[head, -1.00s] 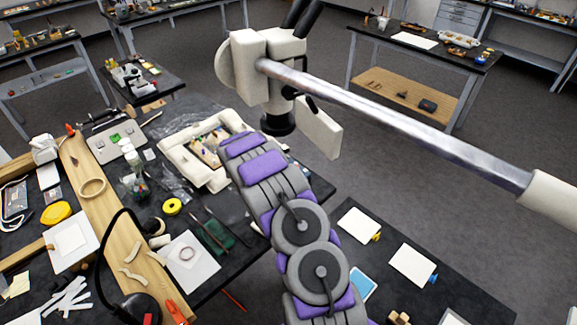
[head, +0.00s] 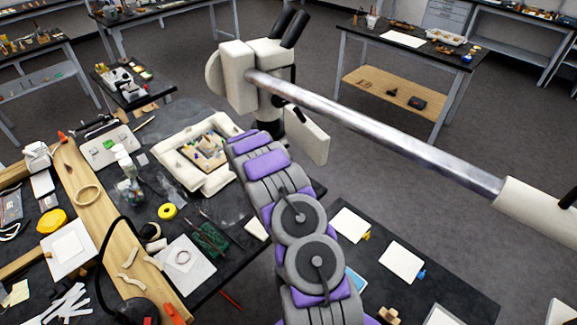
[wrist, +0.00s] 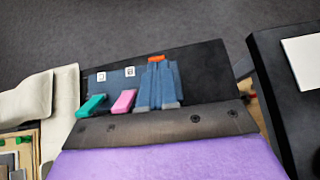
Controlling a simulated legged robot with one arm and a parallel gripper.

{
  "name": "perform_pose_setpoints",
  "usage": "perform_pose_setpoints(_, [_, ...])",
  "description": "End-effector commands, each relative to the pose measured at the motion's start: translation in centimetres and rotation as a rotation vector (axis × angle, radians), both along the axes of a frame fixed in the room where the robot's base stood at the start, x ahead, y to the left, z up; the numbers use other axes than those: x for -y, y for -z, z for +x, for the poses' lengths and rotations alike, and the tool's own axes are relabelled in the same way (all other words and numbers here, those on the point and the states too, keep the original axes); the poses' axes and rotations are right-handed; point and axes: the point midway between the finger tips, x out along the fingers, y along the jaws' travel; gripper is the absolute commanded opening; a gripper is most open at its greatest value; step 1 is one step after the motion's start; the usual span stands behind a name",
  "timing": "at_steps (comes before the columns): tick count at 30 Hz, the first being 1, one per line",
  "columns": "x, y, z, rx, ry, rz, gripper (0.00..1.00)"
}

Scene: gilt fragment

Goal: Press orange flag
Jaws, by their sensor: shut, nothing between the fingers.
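In the wrist view a small orange flag (wrist: 156,59) shows just past the tips of my gripper (wrist: 157,69). The two blue-grey fingers are shut together with nothing between them. They hide whatever lies below the orange part, and I cannot tell whether they touch it. To the left, a green flag (wrist: 91,105) and a pink flag (wrist: 123,102) stand out from a dark blue panel (wrist: 105,82) with two small white labels. In the head view my purple and grey arm reaches toward the bench, and it hides the flags and my fingers.
A white padded frame around a tray (head: 180,173) lies left of my arm. A microscope with a long metal boom (head: 370,130) stands above and right of it. A dark table with white cards (head: 400,262) is at the right. Tools and papers crowd the left bench.

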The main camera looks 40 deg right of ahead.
Motion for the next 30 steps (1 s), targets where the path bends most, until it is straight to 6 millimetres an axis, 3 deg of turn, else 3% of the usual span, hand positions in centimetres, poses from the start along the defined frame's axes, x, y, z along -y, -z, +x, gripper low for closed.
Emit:
perform_pose_setpoints(9, [0.0, -1.4, 0.0, 0.000, 0.000, 0.000, 0.00])
perform_pose_setpoints(21, [-0.2, -1.6, 0.0, 0.000, 0.000, 0.000, 0.00])
perform_pose_setpoints(26, [-1.5, -2.8, 0.0, 0.000, -0.001, -0.001, 0.00])
perform_pose_setpoints(30, [-3.8, -4.6, 0.1, 0.001, -0.002, -0.002, 0.00])
